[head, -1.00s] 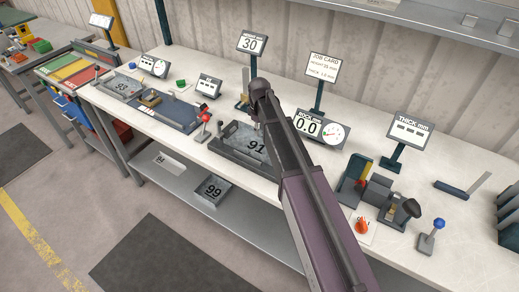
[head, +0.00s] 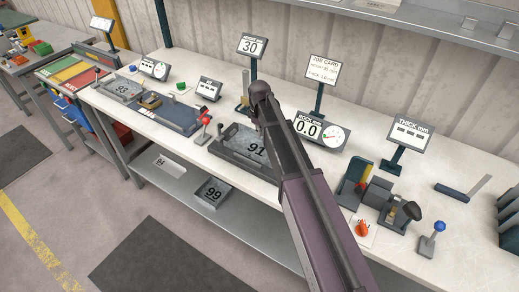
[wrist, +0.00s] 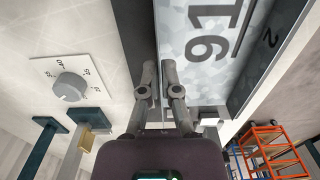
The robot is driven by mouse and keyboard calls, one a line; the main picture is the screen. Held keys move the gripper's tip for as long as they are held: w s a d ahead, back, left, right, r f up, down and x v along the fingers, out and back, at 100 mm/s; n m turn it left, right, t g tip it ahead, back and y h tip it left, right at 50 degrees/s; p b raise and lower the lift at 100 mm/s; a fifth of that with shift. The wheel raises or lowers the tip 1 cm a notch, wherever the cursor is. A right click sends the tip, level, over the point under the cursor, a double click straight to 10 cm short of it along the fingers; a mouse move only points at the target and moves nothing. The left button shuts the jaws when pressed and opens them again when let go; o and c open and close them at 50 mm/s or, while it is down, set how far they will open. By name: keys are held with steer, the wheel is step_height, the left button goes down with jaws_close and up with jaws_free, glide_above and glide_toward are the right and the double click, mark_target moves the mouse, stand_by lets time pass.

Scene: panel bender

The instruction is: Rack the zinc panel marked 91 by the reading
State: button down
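The zinc panel marked 91 (head: 240,137) is a shallow mottled grey tray with upturned edges. It lies on the bench in the dark grey holder (head: 229,154). In the wrist view the panel (wrist: 198,75) fills the upper right, its number sideways. My gripper (wrist: 159,66) is at the panel's near-side wall in that view, one finger on each side, fingertips almost together on the thin edge. The reading display (head: 307,128) beside the panel shows 0.0.
Panel 93 (head: 122,89) lies at the bench's left; panels 99 (head: 213,192) and 94 (head: 162,161) are on the lower shelf. A red-handled lever (head: 206,120) stands left of panel 91. Gauges and an orange knob (head: 362,229) stand on the right. A dial (wrist: 70,87) shows in the wrist view.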

steer(key=shift+r, duration=0.15)
steer(key=shift+r+p, duration=3.6)
steer(key=shift+p, duration=0.1)
steer(key=shift+r, duration=0.1)
step_height(320, 180, up, 3)
steer(key=p, duration=0.3)
steer(key=shift+r, duration=0.15)
steer(key=shift+s+a, duration=0.1)
